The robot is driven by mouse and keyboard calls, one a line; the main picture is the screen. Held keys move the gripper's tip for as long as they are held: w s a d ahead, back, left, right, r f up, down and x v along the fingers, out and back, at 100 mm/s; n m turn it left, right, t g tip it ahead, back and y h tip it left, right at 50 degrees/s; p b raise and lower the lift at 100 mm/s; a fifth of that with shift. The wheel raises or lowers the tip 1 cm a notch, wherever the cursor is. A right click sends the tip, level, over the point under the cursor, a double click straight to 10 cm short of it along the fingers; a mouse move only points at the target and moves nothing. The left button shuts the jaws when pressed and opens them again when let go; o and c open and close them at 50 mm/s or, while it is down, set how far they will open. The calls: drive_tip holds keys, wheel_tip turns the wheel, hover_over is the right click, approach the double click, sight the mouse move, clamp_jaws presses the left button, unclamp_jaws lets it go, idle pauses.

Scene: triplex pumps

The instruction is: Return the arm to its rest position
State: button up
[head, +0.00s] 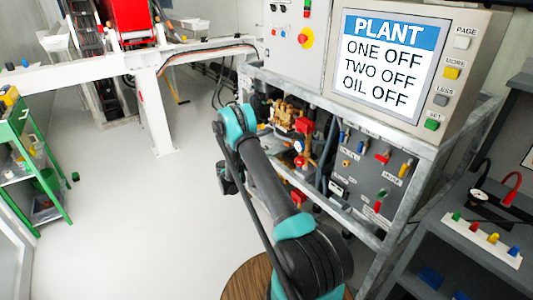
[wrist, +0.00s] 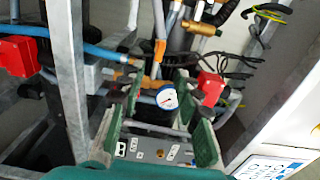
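My arm (head: 268,175) reaches out from the bottom of the head view towards the front of the pump frame. My gripper (wrist: 158,92) shows in the wrist view with its two green-padded fingers apart and nothing held between them. A white round gauge with a red needle (wrist: 167,98) shows in the gap, beyond the fingers. In the head view the gripper is mostly hidden behind the arm's far end, left of the pump frame.
The metal pump frame (head: 370,235) holds pipes, a grey valve panel (head: 372,170) and a screen (head: 388,65) reading PLANT, ONE OFF, TWO OFF, OIL OFF. A dark shelf (head: 455,245) stands right. A green cart (head: 35,165) stands left. The pale floor (head: 130,215) between is clear.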

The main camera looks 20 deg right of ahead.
drive_tip(key=w+a+r+n+t+y, duration=0.25)
drive_tip(key=r+n+t, duration=0.25)
drive_tip(key=r, duration=0.7)
drive_tip(key=w+a+r+n+t+y, duration=0.25)
drive_tip(key=w+r+n+t, duration=0.2)
drive_tip(key=r, duration=0.65)
drive_tip(key=s+a+r+n+t+y, duration=0.3)
drive_tip(key=s+a+r+n+y, duration=0.4)
drive_tip(key=a+r+n+y, duration=0.45)
drive_tip(key=s+a+f+n+g+y, duration=0.1)
drive_tip(key=s+f+n+g+y, duration=0.2)
drive_tip(key=s, duration=0.5)
drive_tip(key=s+a+f+n+g+y, duration=0.1)
drive_tip(key=s+f+n+g, duration=0.3)
drive_tip(key=s, duration=0.4)
drive_tip(key=s+d+f+n+g+h, duration=0.1)
drive_tip(key=s+f, duration=0.3)
drive_tip(key=s, duration=0.6)
drive_tip(key=s+d+f+n+g+h, duration=0.1)
drive_tip(key=s+d+f+g, duration=0.3)
drive_tip(key=s, duration=0.7)
drive_tip(key=s+d+f+n+g+h, duration=0.1)
drive_tip(key=s+d+f+g, duration=0.1)
drive_tip(key=s+f, duration=0.4)
drive_tip(key=s, duration=0.4)
drive_tip(key=shift+s+d+n, duration=0.15)
drive_tip(key=shift+s+n, duration=0.05)
drive_tip(key=shift+n, duration=0.2)
drive_tip(key=shift+g+h, duration=0.25)
